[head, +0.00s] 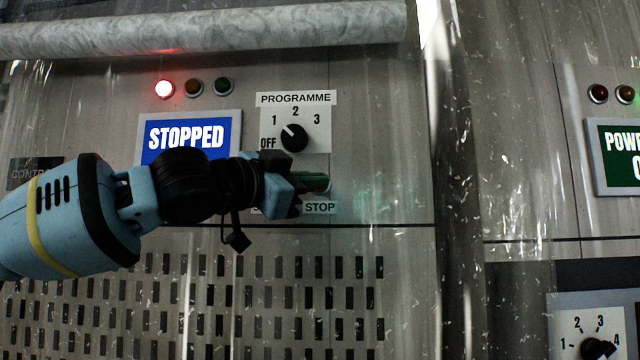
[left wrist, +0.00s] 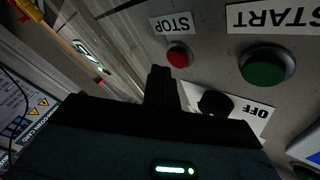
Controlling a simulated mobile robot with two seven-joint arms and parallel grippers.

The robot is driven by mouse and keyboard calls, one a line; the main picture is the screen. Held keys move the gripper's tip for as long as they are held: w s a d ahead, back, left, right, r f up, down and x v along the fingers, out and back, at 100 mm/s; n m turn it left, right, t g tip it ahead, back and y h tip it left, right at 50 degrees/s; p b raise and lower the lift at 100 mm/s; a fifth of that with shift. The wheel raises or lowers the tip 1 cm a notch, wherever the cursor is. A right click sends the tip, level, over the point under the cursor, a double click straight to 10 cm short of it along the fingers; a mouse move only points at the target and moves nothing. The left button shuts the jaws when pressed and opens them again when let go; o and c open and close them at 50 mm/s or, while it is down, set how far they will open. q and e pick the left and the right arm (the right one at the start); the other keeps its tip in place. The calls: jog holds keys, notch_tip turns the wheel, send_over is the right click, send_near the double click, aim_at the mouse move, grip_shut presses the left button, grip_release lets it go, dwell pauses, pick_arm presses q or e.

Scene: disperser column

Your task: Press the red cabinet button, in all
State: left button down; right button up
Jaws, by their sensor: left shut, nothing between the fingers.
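The red button (left wrist: 179,56), labelled STOP, sits on the grey cabinet front in the left wrist view, where the labels appear upside down. In the head view the STOP label (head: 320,207) shows, and my gripper mostly covers the buttons above it. My left gripper (head: 302,184) is shut and empty in front of the panel. In the left wrist view its closed fingertips (left wrist: 160,73) appear just beside the red button; I cannot tell whether they touch the panel. My right gripper is not in view.
A larger green START button (left wrist: 264,66) is beside the red one. The programme knob (head: 293,138) points between OFF and 1. A blue display (head: 187,136) reads STOPPED, and the red lamp (head: 164,89) is lit. A pale roll (head: 200,32) crosses above.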

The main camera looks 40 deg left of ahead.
pick_arm(q)
jog(key=s+d, duration=0.1)
jog(key=s, duration=0.2)
jog(key=s+d, duration=0.1)
jog(key=shift+s+d, duration=0.15)
jog(key=shift+d, duration=0.15)
dwell(1.1)
